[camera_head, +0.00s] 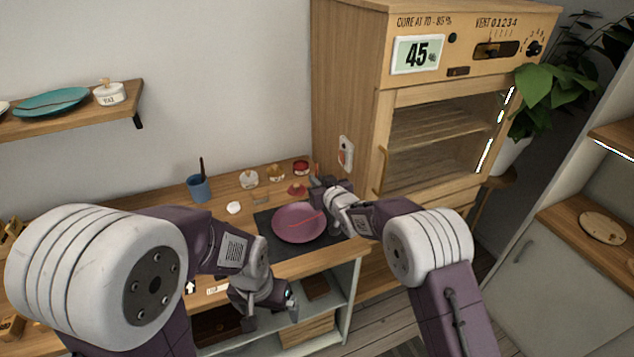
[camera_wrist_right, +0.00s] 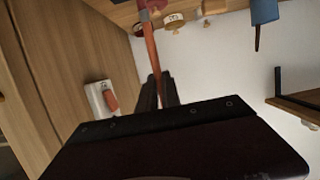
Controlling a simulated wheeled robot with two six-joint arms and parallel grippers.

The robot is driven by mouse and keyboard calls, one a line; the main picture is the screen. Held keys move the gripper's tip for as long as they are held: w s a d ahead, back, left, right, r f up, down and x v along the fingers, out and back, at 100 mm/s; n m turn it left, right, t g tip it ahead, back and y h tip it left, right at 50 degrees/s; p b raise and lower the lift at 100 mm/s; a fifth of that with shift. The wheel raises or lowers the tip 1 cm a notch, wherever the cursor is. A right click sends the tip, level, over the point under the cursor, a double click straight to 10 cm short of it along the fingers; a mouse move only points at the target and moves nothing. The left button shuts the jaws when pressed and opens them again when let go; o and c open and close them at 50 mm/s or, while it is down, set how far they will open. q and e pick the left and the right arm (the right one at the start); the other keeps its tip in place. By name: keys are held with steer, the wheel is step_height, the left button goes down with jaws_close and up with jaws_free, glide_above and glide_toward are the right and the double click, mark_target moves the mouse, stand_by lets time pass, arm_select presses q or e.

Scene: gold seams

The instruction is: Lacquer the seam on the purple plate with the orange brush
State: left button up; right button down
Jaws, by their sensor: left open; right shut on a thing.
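The purple plate (camera_head: 290,234) lies flat on a dark mat (camera_head: 263,218) on the wooden workbench. A red line, the seam (camera_head: 308,220), crosses its upper right part. My right gripper (camera_head: 318,184) is just beyond the plate's upper right edge. In the right wrist view my right gripper (camera_wrist_right: 159,92) is shut on the orange brush (camera_wrist_right: 151,50), whose far end reaches the top of the picture. The brush cannot be made out clearly in the head view. My left gripper (camera_head: 291,303) is open and empty, low in front of the bench edge.
A blue cup (camera_head: 199,189) holding a dark handle stands left of several small pots, one of them red (camera_head: 301,167). A small red item (camera_head: 297,190) is behind the plate. The wooden cabinet (camera_head: 350,90) showing 45 rises behind my right arm. A wall shelf (camera_head: 70,126) is left.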

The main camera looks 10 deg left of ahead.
mark_target(317, 169)
steer(key=shift+r+p, duration=1.05)
steer(key=shift+r, duration=0.9)
